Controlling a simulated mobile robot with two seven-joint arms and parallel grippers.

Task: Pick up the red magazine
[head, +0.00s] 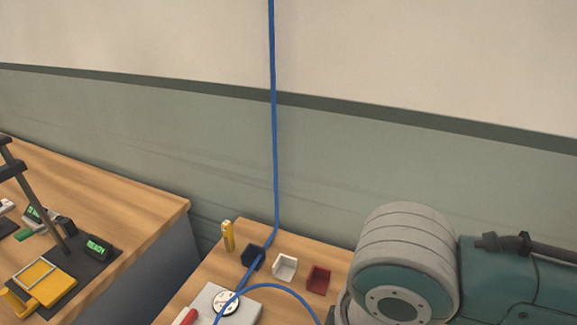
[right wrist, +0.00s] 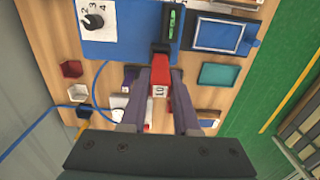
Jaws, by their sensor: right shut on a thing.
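The red magazine (right wrist: 161,78), a small red block with a white label reading 10, is between the fingers of my right gripper (right wrist: 161,88) in the right wrist view. The gripper is shut on it. The magazine's far end is close to a blue panel (right wrist: 118,47); I cannot tell whether they touch. In the head view my right arm shows at the lower right, but its gripper and the magazine are out of the picture. My left gripper is in neither view.
Small red (head: 318,279), white (head: 284,267) and dark blue (head: 254,256) bins line the wooden table beside a yellow object (head: 228,236). A blue cable (head: 274,130) hangs down to the table. A teal tray (right wrist: 218,75) and blue-framed device (right wrist: 220,34) lie right of the magazine.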

